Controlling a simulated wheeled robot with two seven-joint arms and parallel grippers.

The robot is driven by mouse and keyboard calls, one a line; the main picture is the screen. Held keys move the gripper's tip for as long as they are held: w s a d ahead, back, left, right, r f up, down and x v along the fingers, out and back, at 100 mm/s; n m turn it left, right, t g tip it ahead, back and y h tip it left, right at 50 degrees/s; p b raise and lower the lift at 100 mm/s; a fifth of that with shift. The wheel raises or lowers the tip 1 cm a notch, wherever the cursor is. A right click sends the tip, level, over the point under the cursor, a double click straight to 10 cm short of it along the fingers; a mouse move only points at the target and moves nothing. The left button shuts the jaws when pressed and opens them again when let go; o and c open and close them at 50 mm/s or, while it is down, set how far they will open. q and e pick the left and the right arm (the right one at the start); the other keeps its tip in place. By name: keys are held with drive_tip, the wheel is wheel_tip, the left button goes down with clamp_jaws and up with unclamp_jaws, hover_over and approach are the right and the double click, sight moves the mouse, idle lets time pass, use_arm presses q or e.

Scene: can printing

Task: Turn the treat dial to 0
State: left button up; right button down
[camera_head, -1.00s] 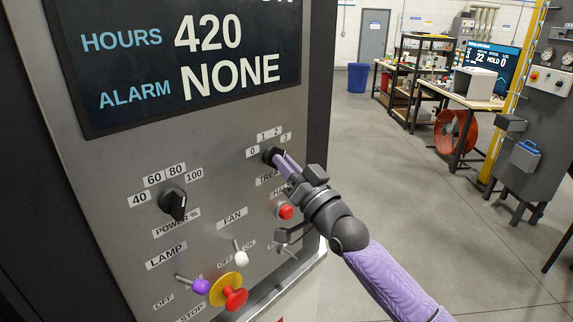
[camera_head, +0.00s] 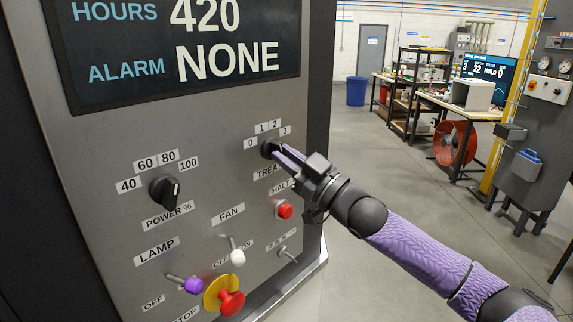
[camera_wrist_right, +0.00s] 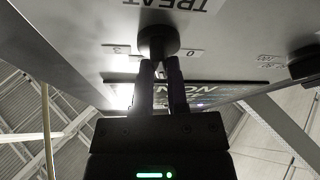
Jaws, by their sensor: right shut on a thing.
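The treat dial (camera_head: 267,148) is a dark round knob on the grey panel, below the labels 0, 1, 2 and 3. My right gripper (camera_head: 277,152) is shut on it, reaching in from the right. In the right wrist view, which is upside down, the dial (camera_wrist_right: 157,42) sits between the two fingertips. The fingers cover most of the dial, so I cannot tell which number its pointer faces. The TREAT label (camera_head: 267,172) is partly hidden by the gripper. My left gripper is not in view.
The power dial (camera_head: 164,189) is to the left. Below are a red button (camera_head: 285,211), a white-tipped fan switch (camera_head: 237,257), a purple-tipped lamp switch (camera_head: 194,285) and a red stop button (camera_head: 231,302). A dark screen (camera_head: 180,50) is above. Open floor lies to the right.

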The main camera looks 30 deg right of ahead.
drive_tip(key=n+g+y, duration=0.1)
drive_tip(key=n, duration=0.1)
drive_tip(key=n+y, duration=0.1)
drive_tip(key=n, duration=0.2)
drive_tip(key=shift+d+r+g+p, duration=0.1)
drive_tip(key=shift+g+p, duration=0.3)
drive_tip(key=n+g+p, duration=0.1)
drive_tip(key=n, duration=0.2)
drive_tip(key=n+g+y+p, duration=0.1)
drive_tip(key=n, duration=0.2)
drive_tip(key=shift+n, duration=0.3)
drive_tip(key=c, duration=0.6)
unclamp_jaws()
drive_tip(key=shift+c, duration=0.2)
